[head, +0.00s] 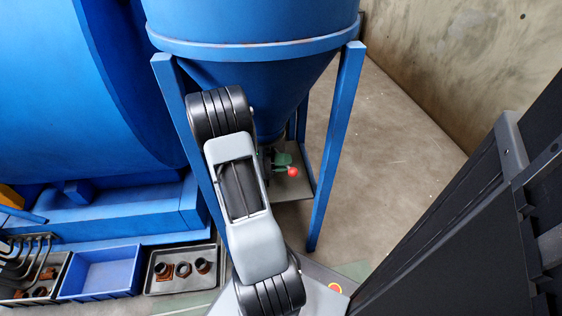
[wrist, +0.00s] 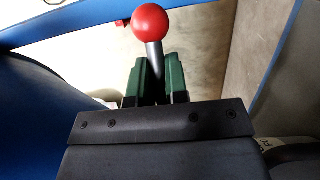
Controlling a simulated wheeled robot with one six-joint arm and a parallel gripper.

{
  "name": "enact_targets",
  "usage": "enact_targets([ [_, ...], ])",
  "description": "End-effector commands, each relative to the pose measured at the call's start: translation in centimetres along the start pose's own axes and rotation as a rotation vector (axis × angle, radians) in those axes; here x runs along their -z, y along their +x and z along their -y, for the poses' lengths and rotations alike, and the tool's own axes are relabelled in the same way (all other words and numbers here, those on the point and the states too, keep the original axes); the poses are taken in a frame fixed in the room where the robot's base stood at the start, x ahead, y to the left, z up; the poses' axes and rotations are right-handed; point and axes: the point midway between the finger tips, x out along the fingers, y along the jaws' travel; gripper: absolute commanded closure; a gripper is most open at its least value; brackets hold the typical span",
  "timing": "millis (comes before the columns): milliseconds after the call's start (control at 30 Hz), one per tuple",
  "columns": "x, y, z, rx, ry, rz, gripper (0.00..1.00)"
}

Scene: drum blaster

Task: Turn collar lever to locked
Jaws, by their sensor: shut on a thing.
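The collar lever shows in the wrist view as a grey metal rod with a red ball knob (wrist: 150,22) on its end. My gripper (wrist: 155,75) has green-faced fingers on both sides of the rod, just below the ball, and is shut on the lever. In the head view the red ball (head: 292,172) sticks out to the right of the green fingers (head: 281,159), under the blue hopper (head: 255,60). My arm hides most of the hopper's lower outlet and the collar, so the lever's position on the collar cannot be told.
Blue frame legs (head: 334,145) stand around the hopper, close to my arm. A large blue drum (head: 80,90) is at the left. A blue tray (head: 100,272) and a grey tray with several dark fittings (head: 180,255) lie at lower left. Bare floor (head: 390,170) lies at the right.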

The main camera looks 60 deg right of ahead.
Motion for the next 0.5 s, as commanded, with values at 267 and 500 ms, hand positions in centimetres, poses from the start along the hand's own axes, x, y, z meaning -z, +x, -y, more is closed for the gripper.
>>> enact_targets([
  [267, 0.01, 0.06, -0.04, 0.000, 0.001, 0.005, 1.00],
  [500, -0.03, -0.10, -0.04, 0.000, 0.001, 0.001, 0.69],
])
